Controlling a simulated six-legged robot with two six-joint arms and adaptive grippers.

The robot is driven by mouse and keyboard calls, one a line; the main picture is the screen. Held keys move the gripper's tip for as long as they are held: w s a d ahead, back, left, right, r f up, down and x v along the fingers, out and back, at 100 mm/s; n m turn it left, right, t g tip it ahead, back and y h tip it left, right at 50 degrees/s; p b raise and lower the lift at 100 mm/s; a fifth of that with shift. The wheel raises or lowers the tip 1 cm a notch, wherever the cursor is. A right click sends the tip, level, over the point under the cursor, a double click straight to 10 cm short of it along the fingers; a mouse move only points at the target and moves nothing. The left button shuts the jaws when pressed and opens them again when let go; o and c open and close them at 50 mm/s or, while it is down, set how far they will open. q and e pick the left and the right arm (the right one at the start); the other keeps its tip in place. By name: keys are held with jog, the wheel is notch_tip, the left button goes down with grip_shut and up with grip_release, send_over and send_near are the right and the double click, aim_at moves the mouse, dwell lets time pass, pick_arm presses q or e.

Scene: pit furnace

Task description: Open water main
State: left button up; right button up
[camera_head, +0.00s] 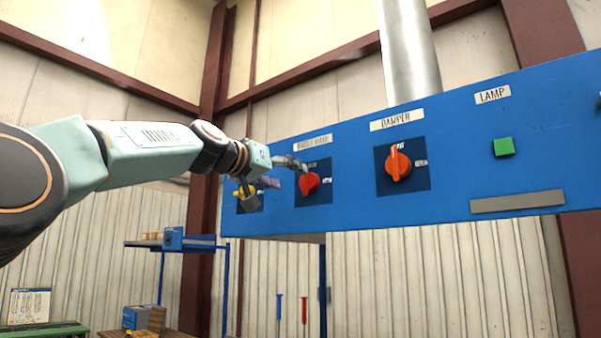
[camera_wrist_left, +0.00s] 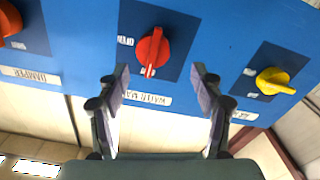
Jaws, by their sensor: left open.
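The water main knob (camera_head: 309,184) is a red rotary knob on a dark square plate on the blue panel, under a label (camera_head: 312,143) that reads as water main. In the left wrist view the red knob (camera_wrist_left: 152,50) lies ahead, between the lines of the two fingers. Its white mark points toward the label, which is upward on the panel. My left gripper (camera_head: 284,172) is open and empty in front of the panel, just left of the knob in the head view. It also shows in the wrist view (camera_wrist_left: 161,76), its fingers either side and apart from the knob. My right gripper is out of view.
An orange damper knob (camera_head: 398,166) and a green lamp button (camera_head: 504,147) are to the right on the panel. A yellow knob (camera_wrist_left: 274,81) is on the water main knob's other side, partly hidden by my gripper in the head view. A blue shelf (camera_head: 190,241) stands behind.

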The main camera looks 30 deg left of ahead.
aim_at(303, 179)
pick_arm(q)
jog(key=w+d+r+p, duration=0.1)
jog(key=p, duration=0.2)
jog(key=shift+w+d, duration=0.3)
jog(key=shift+d, duration=0.1)
jog(key=w, duration=0.3)
jog(key=w+a+f+p, duration=0.1)
jog(key=shift+w, duration=0.15)
jog(key=shift+s+d+r, duration=0.3)
jog(key=shift+s+d, duration=0.2)
jog(key=shift+d, duration=0.05)
jog(key=shift+s, duration=0.1)
jog(key=shift+c, duration=0.6)
jog(key=shift+w+a+f, duration=0.2)
jog(key=shift+w+a, duration=0.15)
jog(key=shift+a, duration=0.05)
jog(key=c, duration=0.5)
jog(key=shift+d, duration=0.25)
jog(key=shift+c, duration=1.4)
jog(key=shift+a, duration=0.1)
jog(key=shift+c, duration=1.2)
